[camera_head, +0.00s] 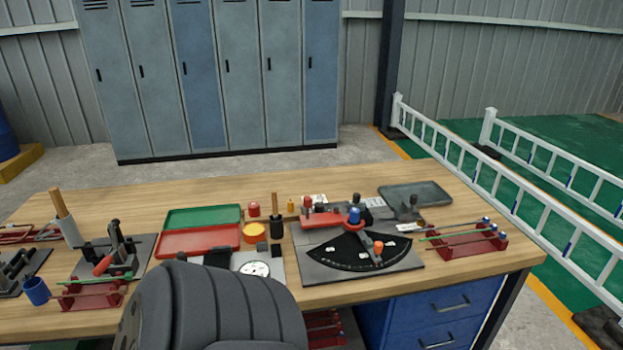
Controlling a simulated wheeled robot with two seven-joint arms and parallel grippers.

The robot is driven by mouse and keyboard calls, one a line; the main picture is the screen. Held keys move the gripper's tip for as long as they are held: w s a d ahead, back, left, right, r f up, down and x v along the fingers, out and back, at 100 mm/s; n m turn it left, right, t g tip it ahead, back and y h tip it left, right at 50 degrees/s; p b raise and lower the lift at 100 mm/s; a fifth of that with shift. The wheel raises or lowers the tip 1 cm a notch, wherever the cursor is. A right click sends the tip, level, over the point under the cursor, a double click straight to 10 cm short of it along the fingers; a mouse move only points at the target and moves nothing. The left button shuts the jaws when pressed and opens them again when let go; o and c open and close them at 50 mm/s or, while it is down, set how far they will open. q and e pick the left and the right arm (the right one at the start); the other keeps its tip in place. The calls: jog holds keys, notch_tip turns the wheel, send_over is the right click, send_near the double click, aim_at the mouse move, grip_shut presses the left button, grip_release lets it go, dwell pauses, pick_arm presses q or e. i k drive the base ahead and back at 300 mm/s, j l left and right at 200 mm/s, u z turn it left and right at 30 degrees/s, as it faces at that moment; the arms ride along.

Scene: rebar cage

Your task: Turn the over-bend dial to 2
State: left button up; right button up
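A round white dial (255,269) lies flat on a grey plate near the table's front edge, its lower part hidden by a dark ribbed part of my arm. Its markings are too small to read. To its right, a black fan-shaped scale (345,254) with small white labels lies on a grey base plate (402,262). An orange-topped knob (378,247) stands on the scale and a blue knob (354,215) at its pivot. I cannot tell which of these is the over-bend dial. Neither of my grippers shows.
The wooden table (480,204) also holds a green tray (203,216), a red tray (198,241), a dark grey tray (415,194) and a red rack with rods (465,242). A clamp-like tool (112,253) and a blue cup (36,290) stand at the left.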

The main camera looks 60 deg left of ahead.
aim_at(319, 206)
jog(key=u, duration=1.8)
jog(key=l+u, duration=0.2)
jog(key=l, duration=1.1)
jog(key=i, duration=0.05)
